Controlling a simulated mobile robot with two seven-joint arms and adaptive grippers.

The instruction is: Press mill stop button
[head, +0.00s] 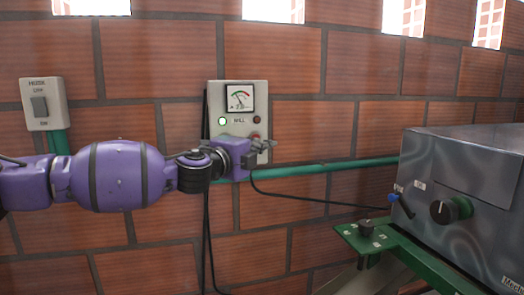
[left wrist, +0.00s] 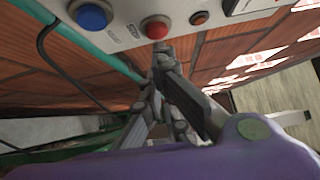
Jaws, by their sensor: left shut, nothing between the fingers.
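The mill control box (head: 240,92) hangs on the brick wall, with a gauge, a lit pale green lamp (head: 222,121) and a dark red lamp (head: 257,120). My left gripper (head: 265,147) is at the lower right of the box, shut and empty, and hides part of its lower face. In the left wrist view the shut fingertips (left wrist: 161,52) are right by the red button (left wrist: 155,27); whether they touch it I cannot tell. A blue button (left wrist: 91,16) is beside it. My right gripper is not in view.
A husk switch box (head: 42,104) is on the wall at the left. A green pipe (head: 325,167) runs along the wall behind my gripper. A grey metal machine (head: 465,170) with a black knob stands at the right on a green frame (head: 372,241). Black cables hang below the mill box.

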